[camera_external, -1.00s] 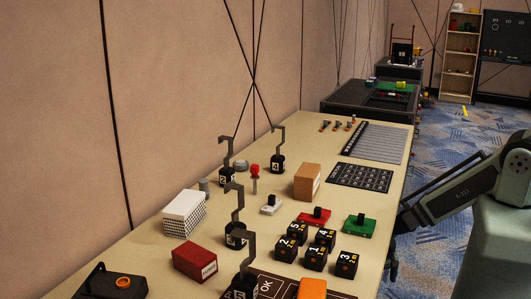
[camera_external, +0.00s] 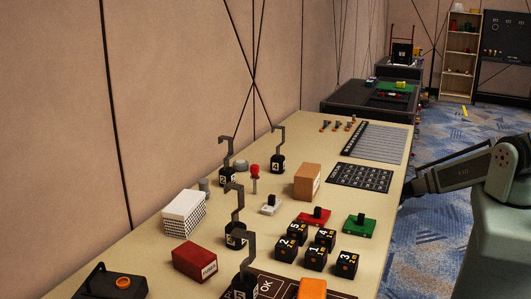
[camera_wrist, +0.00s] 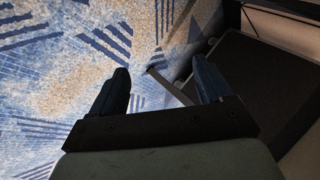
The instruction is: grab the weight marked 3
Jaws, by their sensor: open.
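Several black weights with hooks on top stand on the table (camera_external: 150,240). One (camera_external: 277,165) reads 4; the digits on the left hooked weight (camera_external: 226,177), the middle one (camera_external: 236,238) and the front one (camera_external: 240,290) are too small to read surely. A black cube with a white 3 (camera_external: 346,264) stands at the front right of a group of numbered black cubes. My gripper (camera_external: 405,192) is beside the table's right edge, away from all of these. In the wrist view my gripper (camera_wrist: 163,84) is open and empty over the carpet; no weight shows there.
Red (camera_external: 314,216) and green (camera_external: 360,225) blocks with black knobs stand behind the cubes. A brown box (camera_external: 308,182), a white box (camera_external: 184,213) and a red box (camera_external: 195,261) are also on the table. An orange object (camera_external: 312,289) is at the front.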

